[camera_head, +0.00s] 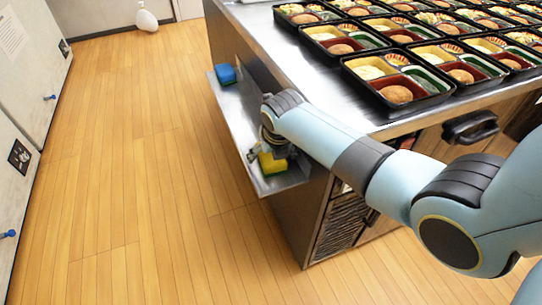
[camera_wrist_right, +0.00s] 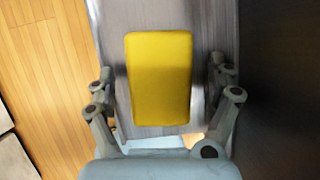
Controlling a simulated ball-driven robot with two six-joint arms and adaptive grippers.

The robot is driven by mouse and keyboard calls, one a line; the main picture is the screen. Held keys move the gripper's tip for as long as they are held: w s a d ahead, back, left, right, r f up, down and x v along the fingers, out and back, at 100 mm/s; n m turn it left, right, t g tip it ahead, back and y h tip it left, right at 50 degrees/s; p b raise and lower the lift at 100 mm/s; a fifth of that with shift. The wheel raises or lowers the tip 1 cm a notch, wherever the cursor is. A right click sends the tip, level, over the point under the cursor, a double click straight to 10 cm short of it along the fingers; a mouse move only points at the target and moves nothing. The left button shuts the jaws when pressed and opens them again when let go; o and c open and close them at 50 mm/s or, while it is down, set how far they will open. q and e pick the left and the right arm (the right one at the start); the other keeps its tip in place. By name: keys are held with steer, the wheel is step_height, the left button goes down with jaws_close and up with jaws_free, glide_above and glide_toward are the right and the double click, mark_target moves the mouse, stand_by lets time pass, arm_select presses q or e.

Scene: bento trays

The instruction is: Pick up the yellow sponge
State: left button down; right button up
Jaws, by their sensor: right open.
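The yellow sponge (camera_head: 271,164) lies on the metal side shelf (camera_head: 243,125), at its near end. In the right wrist view the yellow sponge (camera_wrist_right: 159,78) appears as an upright rectangle on the grey shelf surface (camera_wrist_right: 205,30). My right gripper (camera_head: 275,152) is over the sponge and partly covers it in the head view. In the wrist view the open fingers of my right gripper (camera_wrist_right: 162,90) stand on either side of the sponge, with a gap visible on both sides. I cannot tell whether they touch the shelf. My left gripper is not in view.
A blue sponge (camera_head: 226,74) lies at the far end of the same shelf. Several bento trays (camera_head: 398,80) fill the metal counter above, whose edge rises beside the shelf. Wooden floor (camera_head: 130,180) to the left is clear. A white bottle-like object (camera_head: 146,18) stands far back.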

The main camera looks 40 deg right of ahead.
steer(key=c, duration=1.1)
steer(key=shift+o, duration=0.2)
steer(key=shift+r, duration=0.15)
step_height(320, 180, up, 28)
steer(key=p, duration=0.5)
steer(key=shift+r, duration=0.1)
